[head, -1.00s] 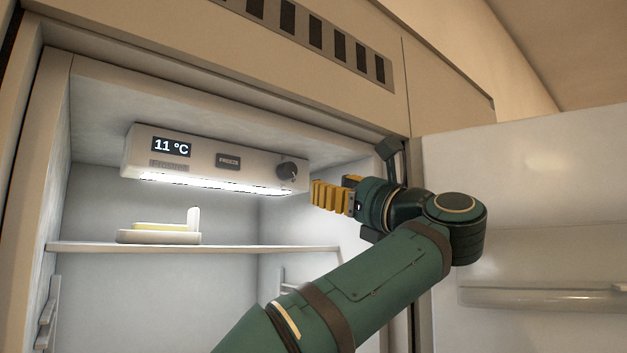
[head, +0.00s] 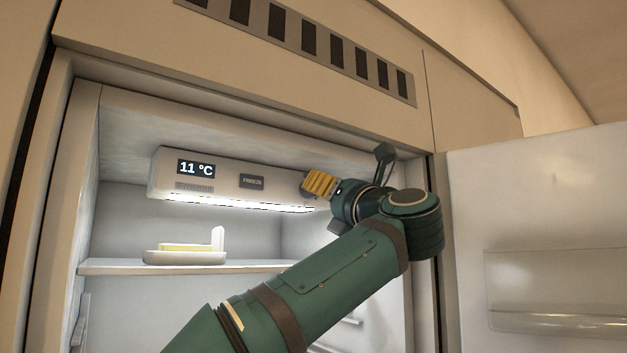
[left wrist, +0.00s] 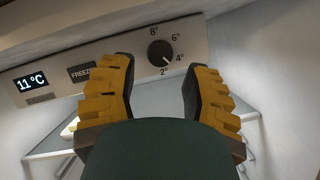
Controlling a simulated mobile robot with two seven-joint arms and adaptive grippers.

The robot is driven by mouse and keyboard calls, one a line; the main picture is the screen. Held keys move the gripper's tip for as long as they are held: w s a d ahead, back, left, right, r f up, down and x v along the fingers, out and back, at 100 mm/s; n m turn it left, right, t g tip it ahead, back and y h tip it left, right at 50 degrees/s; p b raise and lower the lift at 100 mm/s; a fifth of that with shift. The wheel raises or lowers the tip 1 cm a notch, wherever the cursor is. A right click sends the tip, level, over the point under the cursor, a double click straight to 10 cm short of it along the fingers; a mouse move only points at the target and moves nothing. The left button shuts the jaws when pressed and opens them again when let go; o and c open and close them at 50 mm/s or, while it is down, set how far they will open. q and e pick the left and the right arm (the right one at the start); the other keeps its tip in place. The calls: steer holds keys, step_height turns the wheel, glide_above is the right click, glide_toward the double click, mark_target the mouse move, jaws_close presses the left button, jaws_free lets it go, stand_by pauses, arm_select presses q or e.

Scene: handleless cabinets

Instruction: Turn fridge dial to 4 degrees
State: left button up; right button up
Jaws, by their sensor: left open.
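The dark round fridge dial (left wrist: 160,53) sits on the light control panel (left wrist: 60,72), with marks 2°, 4°, 6° and 8° around its right side. A small pale mark on its lower right edge seems to point between 2° and 4°, but is too small to be sure. The display (head: 196,168) reads 11 °C. My left gripper (head: 319,185) is open, its yellow fingers in front of the dial and mostly hiding it in the head view. In the left wrist view, the fingers (left wrist: 162,72) stand either side below the dial, holding nothing. My right gripper is out of view.
A butter dish (head: 186,253) stands on the fridge shelf (head: 110,267) below the panel. The open fridge door (head: 540,210) is at the right of my arm. A FREEZE button (head: 252,182) sits left of the dial.

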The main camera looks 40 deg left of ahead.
mark_target(313, 196)
arm_select(q)
steer(key=p+x, duration=0.1)
steer(key=x, duration=0.4)
steer(key=shift+w+a+r+p, duration=0.1)
steer(key=shift+w+a+p, duration=0.05)
steer(key=shift+a+p, duration=0.2)
steer(key=shift+o, duration=0.2)
jaws_close()
